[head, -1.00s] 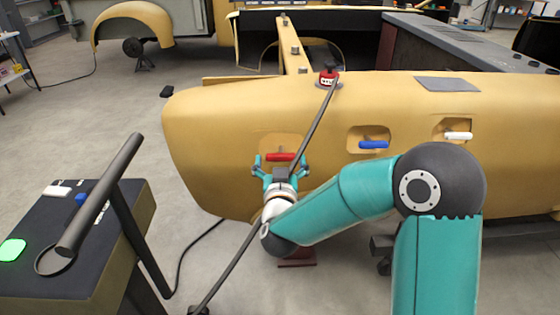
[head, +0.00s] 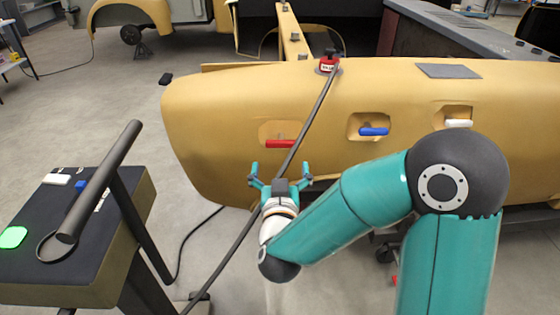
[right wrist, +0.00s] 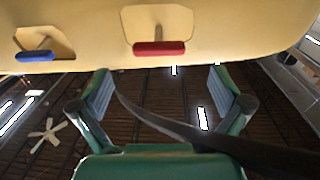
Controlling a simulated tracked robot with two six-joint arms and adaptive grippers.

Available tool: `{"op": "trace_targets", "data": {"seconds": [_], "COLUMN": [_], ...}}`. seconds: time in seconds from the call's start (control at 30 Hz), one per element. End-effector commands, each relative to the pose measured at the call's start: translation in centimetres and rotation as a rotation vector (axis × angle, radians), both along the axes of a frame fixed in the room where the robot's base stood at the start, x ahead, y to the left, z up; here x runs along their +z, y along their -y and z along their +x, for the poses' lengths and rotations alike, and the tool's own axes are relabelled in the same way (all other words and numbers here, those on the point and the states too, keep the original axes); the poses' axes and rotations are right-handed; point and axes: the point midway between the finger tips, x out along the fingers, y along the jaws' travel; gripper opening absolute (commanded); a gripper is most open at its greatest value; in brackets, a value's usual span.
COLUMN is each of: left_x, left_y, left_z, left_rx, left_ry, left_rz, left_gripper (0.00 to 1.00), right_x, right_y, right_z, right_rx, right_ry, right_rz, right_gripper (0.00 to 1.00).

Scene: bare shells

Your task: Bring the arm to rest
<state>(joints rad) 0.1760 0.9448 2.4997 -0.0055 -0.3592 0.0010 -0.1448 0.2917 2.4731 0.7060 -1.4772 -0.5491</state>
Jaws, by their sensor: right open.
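My right gripper (head: 280,174) is open and empty, in front of the lower part of the yellow shell (head: 220,110). In the head view it is just below the red handle (head: 280,143) and apart from it. The red handle also shows in the right wrist view (right wrist: 159,48), beyond the open fingers (right wrist: 160,85). A blue handle (head: 373,131) and a white handle (head: 458,124) sit in recesses further right on the shell. My left gripper is not in view.
A dark cable (head: 240,232) runs from the red device (head: 328,64) on the shell down past my right gripper. A dark cart (head: 95,195) with a bar handle (head: 98,180) and a green lit pad (head: 12,238) stands at left.

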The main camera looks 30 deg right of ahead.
Motion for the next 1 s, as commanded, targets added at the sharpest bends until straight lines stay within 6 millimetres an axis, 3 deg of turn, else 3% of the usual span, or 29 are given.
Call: {"op": "trace_targets", "data": {"seconds": [0.47,0.63,0.73,0.8,0.9,1.0], "left_x": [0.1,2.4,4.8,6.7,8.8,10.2], "left_y": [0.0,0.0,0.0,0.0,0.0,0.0], "left_z": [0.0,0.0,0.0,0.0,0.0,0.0], "left_rx": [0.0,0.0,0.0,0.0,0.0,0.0], "left_ry": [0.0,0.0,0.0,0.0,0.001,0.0], "left_rz": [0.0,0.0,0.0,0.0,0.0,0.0], "left_gripper": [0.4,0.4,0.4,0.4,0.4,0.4], "right_x": [0.1,-0.7,-3.5,-7.3,-14.3,-20.4], "right_y": [0.1,1.2,1.7,0.8,-2.2,-6.2], "right_z": [0.0,0.0,0.2,0.3,-0.8,-3.8], "right_rx": [-0.002,-0.028,-0.025,0.042,0.19,0.33], "right_ry": [0.0,-0.071,-0.188,-0.318,-0.519,-0.712], "right_rz": [0.0,-0.006,-0.019,0.005,0.129,0.292], "right_gripper": [1.0,1.0,1.0,1.0,1.0,1.0]}}
